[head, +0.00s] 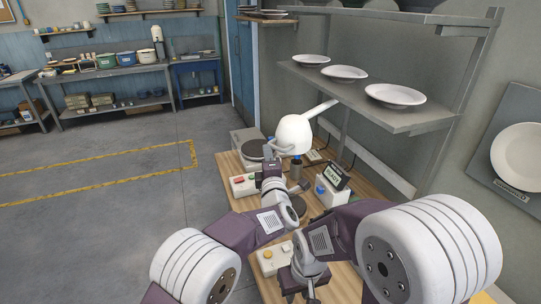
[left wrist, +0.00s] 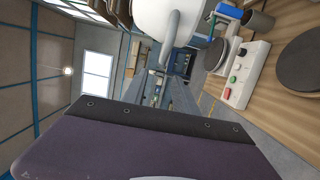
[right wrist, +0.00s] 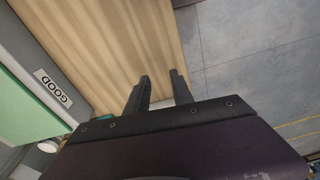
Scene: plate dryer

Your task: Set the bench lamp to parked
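The bench lamp has a white domed shade (head: 295,134) and a pale arm (head: 322,108) running up to the right, towards the shelf, in the head view. The shade hangs tilted over the wooden bench (head: 228,163). In the left wrist view a white rounded body, seemingly the shade (left wrist: 150,18), is at the top with a grey curved bar (left wrist: 170,42) beside it. My right gripper (right wrist: 160,85) is open and empty above bare bench wood.
A wall shelf with plates (head: 345,73) overhangs the back. Floor to the left is clear.

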